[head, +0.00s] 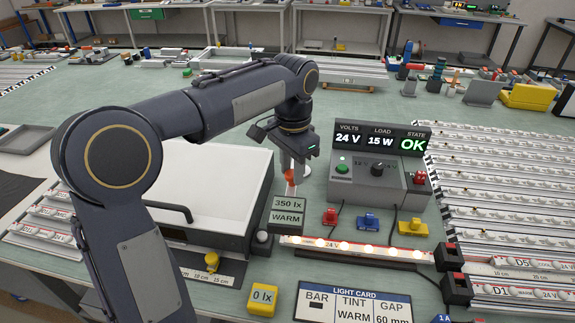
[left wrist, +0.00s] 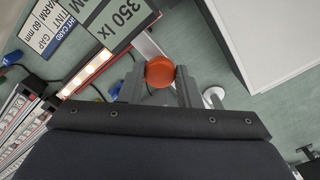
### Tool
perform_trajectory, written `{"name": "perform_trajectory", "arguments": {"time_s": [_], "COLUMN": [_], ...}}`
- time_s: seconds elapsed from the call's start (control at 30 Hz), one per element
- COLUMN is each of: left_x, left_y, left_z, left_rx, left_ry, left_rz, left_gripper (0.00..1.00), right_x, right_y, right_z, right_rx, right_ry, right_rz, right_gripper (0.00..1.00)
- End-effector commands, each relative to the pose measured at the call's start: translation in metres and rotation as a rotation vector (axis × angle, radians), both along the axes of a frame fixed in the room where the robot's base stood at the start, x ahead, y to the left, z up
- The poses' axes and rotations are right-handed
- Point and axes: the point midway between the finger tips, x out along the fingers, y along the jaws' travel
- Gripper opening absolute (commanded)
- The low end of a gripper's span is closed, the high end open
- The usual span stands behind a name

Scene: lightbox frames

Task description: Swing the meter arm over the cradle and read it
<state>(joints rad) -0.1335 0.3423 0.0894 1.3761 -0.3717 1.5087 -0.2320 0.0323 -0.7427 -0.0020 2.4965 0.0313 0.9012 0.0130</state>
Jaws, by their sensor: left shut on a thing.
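My left gripper (head: 292,172) is shut on the orange knob (head: 290,176) of the meter arm. In the left wrist view the knob (left wrist: 160,71) sits between the fingertips (left wrist: 160,84). A pale bar runs from the knob toward the meter's grey display (head: 288,212), which reads 350 lx, WARM. A lit strip (head: 345,247) with glowing warm lamps lies in front, apparently in the cradle. The display appears near the strip's left end; I cannot tell whether it is over it. The strip also shows in the left wrist view (left wrist: 98,72). My right gripper is not in view.
A power box (head: 378,165) reads 24 V, 15 W, OK. Red, blue and yellow plugs (head: 413,227) sit before it. A yellow 0 lx block (head: 262,298) and light card (head: 352,303) lie in front. Several strips fill the right.

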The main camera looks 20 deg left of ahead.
Motion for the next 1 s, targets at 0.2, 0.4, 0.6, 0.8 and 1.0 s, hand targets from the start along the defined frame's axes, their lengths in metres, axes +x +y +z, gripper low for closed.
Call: {"name": "perform_trajectory", "arguments": {"time_s": [0.2,0.4,0.6,0.8,1.0], "left_x": [0.012,0.030,0.049,0.063,0.070], "left_y": [-0.032,-0.065,-0.091,-0.107,-0.112], "left_z": [0.005,0.005,0.005,0.004,0.002], "left_rx": [0.000,0.001,0.001,0.000,-0.001], "left_ry": [0.001,0.002,0.001,-0.002,-0.002], "left_rz": [0.117,0.263,0.391,0.476,0.513], "left_gripper": [0.00,0.00,0.00,0.00,0.00], "right_x": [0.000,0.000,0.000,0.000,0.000], "right_y": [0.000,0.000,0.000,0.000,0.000], "right_z": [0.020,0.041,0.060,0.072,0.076], "right_rx": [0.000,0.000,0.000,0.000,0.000], "right_ry": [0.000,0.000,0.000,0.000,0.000], "right_rz": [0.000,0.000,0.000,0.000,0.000], "right_gripper": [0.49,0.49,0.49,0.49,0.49]}}
